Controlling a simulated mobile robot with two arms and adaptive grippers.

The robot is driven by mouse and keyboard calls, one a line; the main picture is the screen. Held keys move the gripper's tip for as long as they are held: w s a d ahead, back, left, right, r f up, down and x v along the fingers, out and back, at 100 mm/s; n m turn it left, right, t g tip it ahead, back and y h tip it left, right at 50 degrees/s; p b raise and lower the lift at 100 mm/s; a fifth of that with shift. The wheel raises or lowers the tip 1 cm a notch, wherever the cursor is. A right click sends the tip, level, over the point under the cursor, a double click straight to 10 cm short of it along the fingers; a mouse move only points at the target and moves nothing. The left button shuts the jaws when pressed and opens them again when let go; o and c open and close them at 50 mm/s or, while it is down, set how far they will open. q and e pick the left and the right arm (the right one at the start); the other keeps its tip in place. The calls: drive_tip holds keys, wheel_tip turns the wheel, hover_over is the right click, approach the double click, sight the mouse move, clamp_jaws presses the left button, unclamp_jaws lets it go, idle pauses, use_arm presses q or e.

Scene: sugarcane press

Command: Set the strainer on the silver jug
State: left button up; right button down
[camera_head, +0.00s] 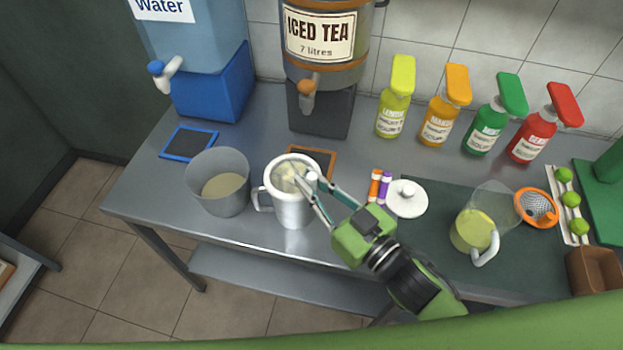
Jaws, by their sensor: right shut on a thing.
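The silver jug (291,208) stands upright at the front middle of the steel counter, its handle to the left and pale yellow liquid inside. The strainer (538,208), an orange ring with grey mesh, is at the right, next to a clear jug. My right gripper (306,183) reaches in from the lower right, its fingertips at the silver jug's mouth. It is shut on a small pale-ended thing (311,176) there; the fingers hide most of it and I cannot tell what it is. My left gripper is not in view.
A clear jug (471,232) of yellow liquid stands on a dark mat. A grey tub (219,190) stands left of the silver jug. Dispensers and several bottles line the back.

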sight(312, 173)
drive_tip(key=shift+f, duration=0.15)
idle(0.7)
drive_tip(key=c, duration=2)
unclamp_jaws()
drive_tip(key=shift+o, duration=0.2)
drive_tip(key=o, duration=0.5)
drive_tip(key=shift+c, duration=0.2)
drive_tip(key=shift+p, duration=0.3)
drive_tip(key=shift+r+p, duration=3.55)
drive_tip(key=shift+p, duration=0.1)
